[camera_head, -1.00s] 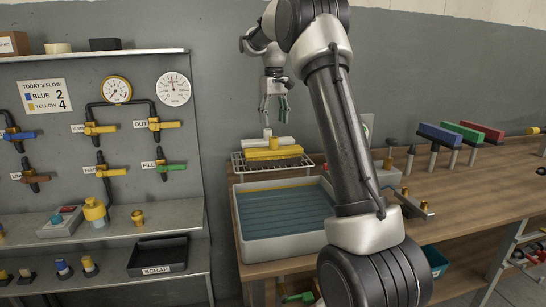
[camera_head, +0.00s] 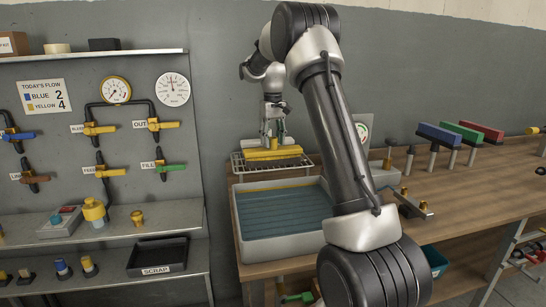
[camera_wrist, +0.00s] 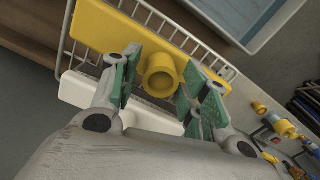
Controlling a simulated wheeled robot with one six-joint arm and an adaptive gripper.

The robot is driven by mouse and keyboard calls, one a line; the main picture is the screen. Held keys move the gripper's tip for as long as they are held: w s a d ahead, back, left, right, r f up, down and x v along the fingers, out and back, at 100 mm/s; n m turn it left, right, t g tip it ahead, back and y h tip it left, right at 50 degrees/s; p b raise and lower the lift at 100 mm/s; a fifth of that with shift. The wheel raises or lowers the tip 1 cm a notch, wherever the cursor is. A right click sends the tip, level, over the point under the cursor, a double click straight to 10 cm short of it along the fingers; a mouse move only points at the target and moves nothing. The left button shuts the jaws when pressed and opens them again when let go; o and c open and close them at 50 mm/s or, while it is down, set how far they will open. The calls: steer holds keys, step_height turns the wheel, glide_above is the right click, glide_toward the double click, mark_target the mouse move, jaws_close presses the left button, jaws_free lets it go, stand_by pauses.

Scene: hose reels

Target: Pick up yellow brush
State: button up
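The yellow brush (camera_head: 275,155) lies on a wire rack (camera_head: 241,165) behind the grey tray. In the wrist view the yellow brush (camera_wrist: 112,37) shows its flat back and a round, hollow yellow stub (camera_wrist: 161,76). My gripper (camera_head: 273,137) is lowered over the brush. In the wrist view my gripper (camera_wrist: 162,66) is open, with its green-padded fingers on either side of the stub. A gap shows on the left; contact on the right is hard to tell. The bristles are mostly hidden in the wrist view.
A white brush (camera_wrist: 82,90) lies beside the yellow one on the rack. The grey tray (camera_head: 287,249) of water stands in front. Blue, green and red brushes (camera_head: 461,133) stand on posts at the right. A shelf unit (camera_head: 190,215) is at the left.

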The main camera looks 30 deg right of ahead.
jaws_close()
